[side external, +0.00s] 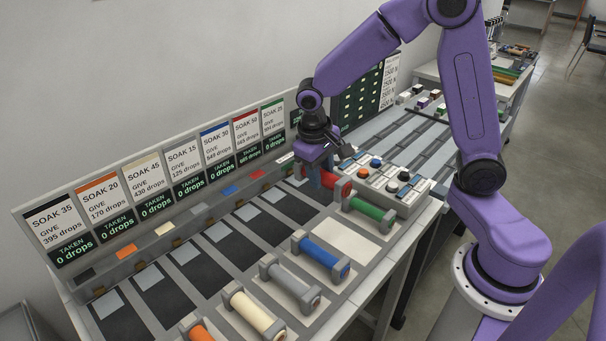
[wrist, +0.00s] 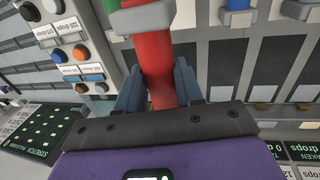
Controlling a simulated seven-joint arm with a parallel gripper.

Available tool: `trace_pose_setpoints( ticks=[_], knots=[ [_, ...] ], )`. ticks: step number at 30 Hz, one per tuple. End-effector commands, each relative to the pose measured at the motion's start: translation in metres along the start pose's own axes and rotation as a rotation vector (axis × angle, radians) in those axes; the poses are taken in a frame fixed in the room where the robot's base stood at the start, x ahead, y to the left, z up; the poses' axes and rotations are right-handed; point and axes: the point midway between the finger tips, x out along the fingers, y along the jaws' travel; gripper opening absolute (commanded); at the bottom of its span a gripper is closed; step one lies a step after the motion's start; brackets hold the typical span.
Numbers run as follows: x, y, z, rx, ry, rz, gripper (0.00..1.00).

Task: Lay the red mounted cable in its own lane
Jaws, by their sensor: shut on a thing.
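My gripper (side external: 322,172) is shut on the red mounted cable (side external: 338,187), above the back part of the bench toward the right end of the lane row. In the wrist view the red cable (wrist: 155,65) runs between my two fingers (wrist: 158,92), with a grey end mount (wrist: 140,19) beyond them. Its other end is hidden by my gripper. The red-topped SOAK 50 card (side external: 247,128) stands behind the lanes, with a small red tag (side external: 258,175) on the ledge below it. How far the cable is above the bench is hard to tell.
Blue (side external: 322,257), cream (side external: 255,312), grey (side external: 290,284), orange (side external: 200,333) and green (side external: 369,209) mounted cables lie along the front. A bare pale pad (side external: 340,240) lies between blue and green. A button panel (side external: 392,182) stands right of my gripper. Dark lanes (side external: 164,293) lie open leftward.

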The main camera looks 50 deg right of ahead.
Motion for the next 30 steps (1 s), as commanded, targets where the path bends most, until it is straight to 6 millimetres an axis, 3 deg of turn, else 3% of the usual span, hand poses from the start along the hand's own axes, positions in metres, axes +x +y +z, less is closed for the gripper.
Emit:
trace_pose_setpoints(
  ticks=[17, 30],
  knots=[
    [-0.02, -0.002, 0.062, -0.005, 0.003, -0.003, 0.0],
    [-0.024, -0.006, 0.164, -0.006, 0.003, -0.008, 0.0]
  ],
)
